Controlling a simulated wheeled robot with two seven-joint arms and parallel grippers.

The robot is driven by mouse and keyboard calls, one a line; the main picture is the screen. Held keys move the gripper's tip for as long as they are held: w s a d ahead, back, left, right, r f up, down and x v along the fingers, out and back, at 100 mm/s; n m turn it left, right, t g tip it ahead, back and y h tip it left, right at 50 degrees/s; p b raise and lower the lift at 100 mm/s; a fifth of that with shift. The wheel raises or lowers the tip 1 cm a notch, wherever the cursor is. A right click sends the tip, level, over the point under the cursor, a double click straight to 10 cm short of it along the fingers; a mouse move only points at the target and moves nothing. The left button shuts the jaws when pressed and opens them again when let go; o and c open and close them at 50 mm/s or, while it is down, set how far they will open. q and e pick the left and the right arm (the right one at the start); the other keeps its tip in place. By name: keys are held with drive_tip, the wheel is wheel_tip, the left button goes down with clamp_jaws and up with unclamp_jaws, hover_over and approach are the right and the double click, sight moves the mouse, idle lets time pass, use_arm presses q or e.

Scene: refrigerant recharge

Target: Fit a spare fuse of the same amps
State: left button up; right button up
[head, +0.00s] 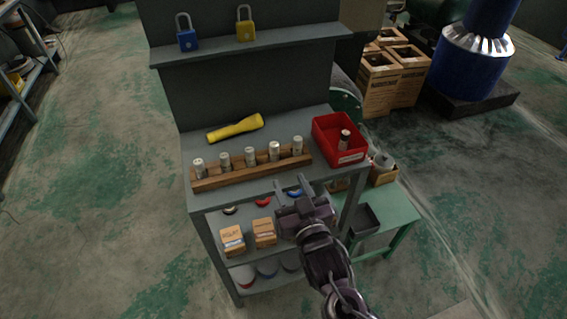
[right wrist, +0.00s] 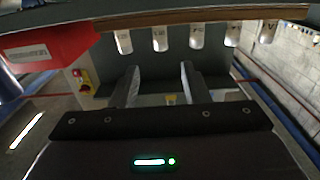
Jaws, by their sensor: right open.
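Several pale cylindrical fuses (head: 250,158) stand upright in a row in a wooden rack (head: 208,184) on the grey bench top. Their ends also show along the top of the right wrist view (right wrist: 196,37), with marks too blurred to read surely. One more fuse (head: 345,139) stands in a red bin (head: 327,124) at the bench's right end; the bin also shows in the right wrist view (right wrist: 50,48). My right gripper (head: 291,189) is open and empty, just in front of the bench edge near the rack's right end. Its two fingers are apart in the right wrist view (right wrist: 160,82). My left gripper is out of view.
A yellow flashlight (head: 235,128) lies behind the rack. Blue (head: 187,40) and yellow padlocks (head: 245,30) stand on the shelf above. A green side table (head: 394,211) stands at right.

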sight(275, 151)
drive_tip(key=b+x, duration=0.1)
drive_tip(key=x, duration=0.2)
drive_tip(key=b+x, duration=0.1)
drive_tip(key=x, duration=0.2)
drive_tip(key=shift+w+f+b, duration=0.2)
drive_tip(key=shift+b, duration=0.2)
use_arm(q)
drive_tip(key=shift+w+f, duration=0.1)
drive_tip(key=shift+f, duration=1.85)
use_arm(e)
drive_tip(key=shift+x, duration=2.25)
drive_tip(key=shift+s+r, duration=0.1)
drive_tip(key=shift+r, duration=0.05)
drive_tip(key=shift+c, duration=0.3)
clamp_jaws()
drive_tip(key=shift+r+p, duration=1.4)
drive_tip(key=shift+r, duration=0.15)
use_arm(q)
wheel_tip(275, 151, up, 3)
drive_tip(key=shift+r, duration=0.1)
